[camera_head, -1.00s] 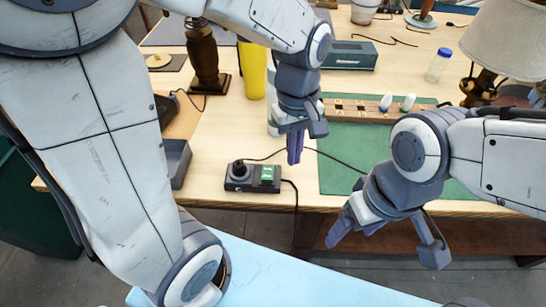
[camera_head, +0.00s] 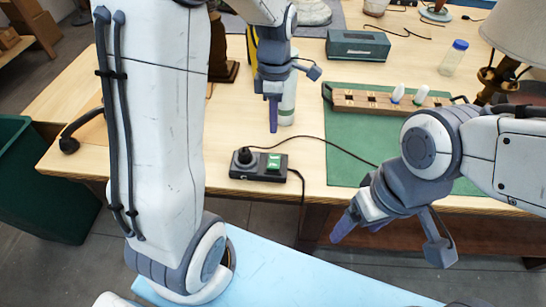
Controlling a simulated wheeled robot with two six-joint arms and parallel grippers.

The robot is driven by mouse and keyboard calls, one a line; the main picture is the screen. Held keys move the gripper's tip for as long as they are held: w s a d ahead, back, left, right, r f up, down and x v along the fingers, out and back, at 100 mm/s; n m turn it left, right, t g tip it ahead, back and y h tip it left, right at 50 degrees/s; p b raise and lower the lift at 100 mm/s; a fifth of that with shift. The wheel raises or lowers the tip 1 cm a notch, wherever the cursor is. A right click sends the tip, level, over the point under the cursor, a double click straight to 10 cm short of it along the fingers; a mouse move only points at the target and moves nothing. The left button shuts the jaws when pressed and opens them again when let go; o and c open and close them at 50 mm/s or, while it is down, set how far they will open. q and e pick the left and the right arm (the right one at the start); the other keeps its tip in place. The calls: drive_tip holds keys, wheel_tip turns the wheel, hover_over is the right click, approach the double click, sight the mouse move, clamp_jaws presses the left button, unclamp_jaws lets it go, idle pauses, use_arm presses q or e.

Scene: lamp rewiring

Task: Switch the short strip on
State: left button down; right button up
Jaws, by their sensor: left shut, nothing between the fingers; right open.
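The short strip (camera_head: 258,166) is a dark power strip lying near the table's front edge. A black plug (camera_head: 244,155) sits in its left end, and a green rocker switch (camera_head: 274,163) is on its right part. I cannot tell the switch's position. My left gripper (camera_head: 273,128) points down, shut and empty, above and behind the strip, apart from it. My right gripper (camera_head: 388,232) is open and empty in front of the table's edge, to the right of the strip.
A green mat (camera_head: 350,150) lies right of the strip, with a wooden rack (camera_head: 375,101) holding white bulbs at its back. A black cable (camera_head: 335,148) runs from the strip over the mat. A lamp with a cream shade (camera_head: 520,35), a clear jar (camera_head: 453,58) and a teal box (camera_head: 358,46) stand behind.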

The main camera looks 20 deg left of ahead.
sight(273, 166)
use_arm(q)
drive_tip(key=f, duration=0.4)
drive_tip(key=s+f, duration=0.1)
drive_tip(key=f, duration=0.3)
drive_tip(key=f+p, duration=0.1)
drive_tip(key=f, duration=0.3)
drive_tip(key=shift+s+d+f, duration=0.2)
drive_tip(key=shift+s+f, duration=0.05)
drive_tip(key=shift+f, duration=0.05)
use_arm(e)
drive_tip(key=shift+r, duration=0.5)
use_arm(q)
drive_tip(key=shift+d, duration=0.1)
